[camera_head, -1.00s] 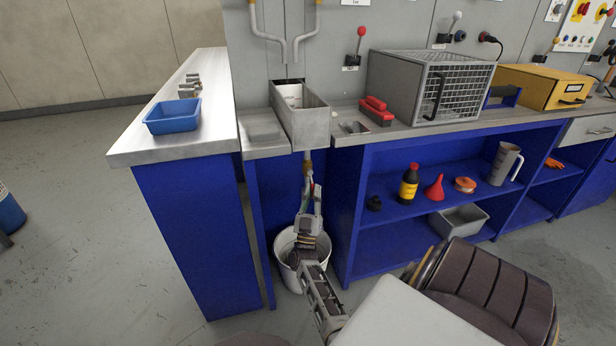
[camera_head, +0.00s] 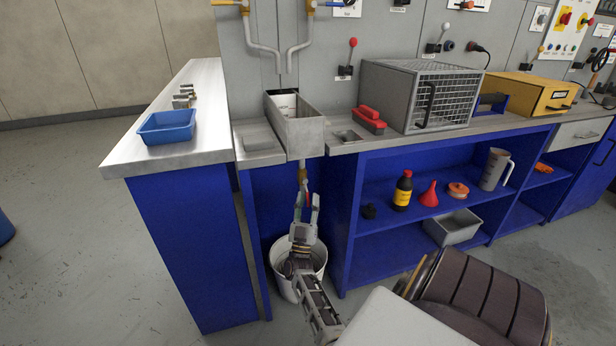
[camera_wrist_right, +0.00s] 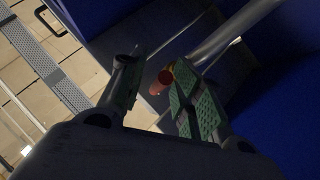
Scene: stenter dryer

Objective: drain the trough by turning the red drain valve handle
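The grey metal trough (camera_head: 297,136) hangs at the gap between two counters. A drain pipe (camera_head: 302,174) with a brass-coloured part runs down from it. My right gripper (camera_head: 307,202) is just below this pipe, above the white bucket (camera_head: 324,256). The red drain valve handle is mostly hidden by the fingers in the head view. In the right wrist view the red handle (camera_wrist_right: 162,82) lies between the two green-padded fingers of my right gripper (camera_wrist_right: 153,72), closer to the right finger. The fingers stand apart and are not closed on it. My left gripper is not in view.
Blue cabinet panels (camera_head: 199,250) stand to the left of the pipe and a blue shelf unit (camera_head: 345,225) to its right, leaving a narrow gap. A blue tray (camera_head: 167,127) sits on the left counter. A bottle (camera_head: 402,191) and red funnel (camera_head: 429,194) stand on the shelf.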

